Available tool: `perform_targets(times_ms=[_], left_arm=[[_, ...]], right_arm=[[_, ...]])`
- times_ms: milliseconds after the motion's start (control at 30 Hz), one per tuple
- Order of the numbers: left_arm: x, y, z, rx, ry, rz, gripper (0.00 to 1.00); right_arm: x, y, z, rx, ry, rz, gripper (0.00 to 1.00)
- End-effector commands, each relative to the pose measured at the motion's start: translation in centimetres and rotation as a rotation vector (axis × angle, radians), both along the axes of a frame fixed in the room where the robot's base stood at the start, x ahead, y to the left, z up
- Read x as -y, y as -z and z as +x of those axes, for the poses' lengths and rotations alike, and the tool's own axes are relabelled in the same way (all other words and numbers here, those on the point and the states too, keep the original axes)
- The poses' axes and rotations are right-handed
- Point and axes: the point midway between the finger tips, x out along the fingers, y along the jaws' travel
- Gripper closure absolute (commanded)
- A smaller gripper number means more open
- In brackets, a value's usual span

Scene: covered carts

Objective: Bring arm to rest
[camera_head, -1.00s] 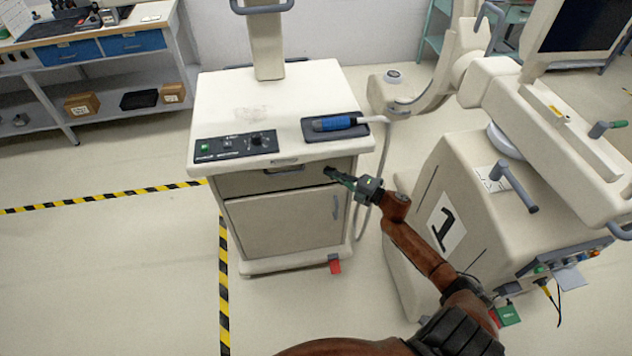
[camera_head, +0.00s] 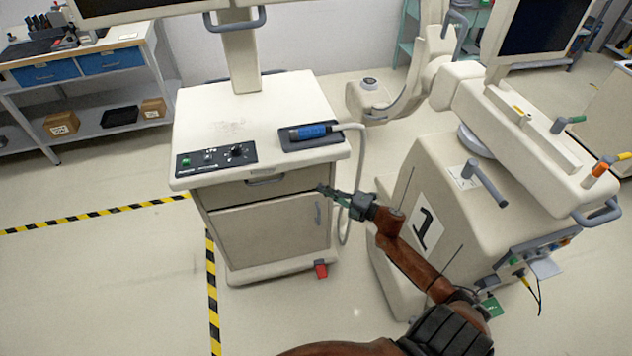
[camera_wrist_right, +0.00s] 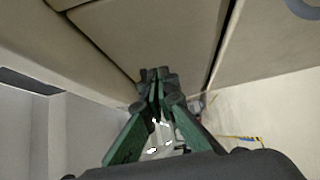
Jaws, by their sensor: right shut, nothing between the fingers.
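My right arm (camera_head: 410,262) reaches up from the bottom of the head view toward the front of a white cart. My right gripper (camera_head: 326,190) is shut and empty, close to the right end of the cart's drawer front (camera_head: 262,186). In the right wrist view the green fingers (camera_wrist_right: 155,80) meet at their tips, just in front of beige panels (camera_wrist_right: 150,35). I cannot tell whether the tips touch the panels. My left gripper is not in view.
The white cart (camera_head: 225,108) carries a control panel (camera_head: 215,157) and a blue-handled probe (camera_head: 312,131) on a dark tray. A larger machine marked 1 (camera_head: 450,170) stands close right of my arm. Open floor (camera_head: 110,270) lies to the left, with striped tape (camera_head: 212,290).

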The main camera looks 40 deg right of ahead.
Motion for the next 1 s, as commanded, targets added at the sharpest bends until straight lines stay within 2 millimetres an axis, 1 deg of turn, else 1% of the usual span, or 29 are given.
perform_targets(times_ms=[33,100,300,500,700,767,833,867,967,1000], left_arm=[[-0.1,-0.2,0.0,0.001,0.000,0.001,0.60],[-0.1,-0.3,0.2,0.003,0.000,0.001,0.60],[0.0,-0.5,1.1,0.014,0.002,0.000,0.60],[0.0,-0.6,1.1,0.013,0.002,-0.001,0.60],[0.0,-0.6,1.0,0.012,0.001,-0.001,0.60],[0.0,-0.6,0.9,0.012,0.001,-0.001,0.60],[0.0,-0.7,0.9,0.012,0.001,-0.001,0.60],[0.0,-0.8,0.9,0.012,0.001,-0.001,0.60],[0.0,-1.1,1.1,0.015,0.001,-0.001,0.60],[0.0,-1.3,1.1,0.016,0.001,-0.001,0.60]], right_arm=[[-0.1,0.1,-1.0,-0.002,-0.007,0.002,1.00],[-0.1,0.2,-2.1,-0.002,-0.014,0.002,1.00],[0.7,0.2,-4.9,-0.001,-0.019,0.003,1.00],[1.1,0.3,-6.1,0.000,-0.019,0.002,1.00],[1.2,0.3,-6.3,-0.001,-0.018,0.003,1.00],[1.3,0.6,-6.3,-0.007,-0.011,0.009,1.00],[1.8,1.9,-6.5,-0.032,0.012,0.035,1.00],[2.0,2.8,-6.7,-0.050,0.029,0.053,1.00],[3.4,7.5,-7.7,-0.139,0.117,0.146,1.00],[3.9,10.0,-8.4,-0.185,0.162,0.191,1.00]])
